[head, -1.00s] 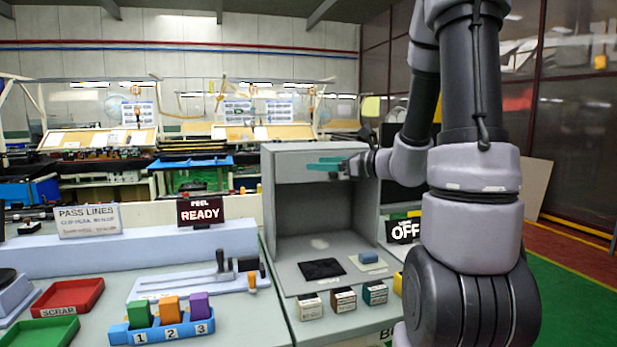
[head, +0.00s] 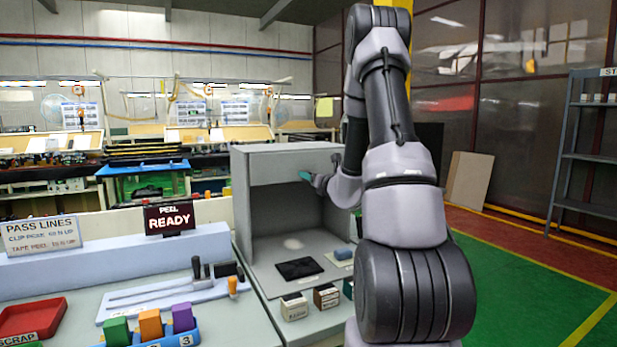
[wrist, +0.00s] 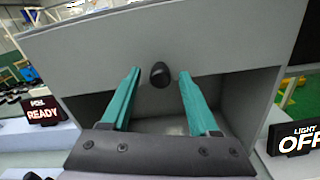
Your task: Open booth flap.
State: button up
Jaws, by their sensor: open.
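The grey booth (head: 238,205) stands on the bench in the head view, its front open below a grey flap (head: 275,168) across the top. In the wrist view the flap (wrist: 220,50) fills the upper part, with a dark round knob (wrist: 160,75) near its lower edge. My gripper (wrist: 160,73) is open, its teal fingers on either side of the knob in the picture; I cannot tell how far short of it or around it the tips are. In the head view my gripper (head: 306,177) is at the flap's front, partly hidden by my arm.
A black pad (head: 298,268) and a blue block (head: 342,253) lie on the booth floor. Small boxes (head: 294,306) stand along its front edge. A READY sign (head: 170,216) is left of the booth; a LIGHT OFF sign (wrist: 295,138) is at its right.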

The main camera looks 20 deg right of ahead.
jog(key=shift+w, duration=0.95)
grip_shut()
dwell(0.8)
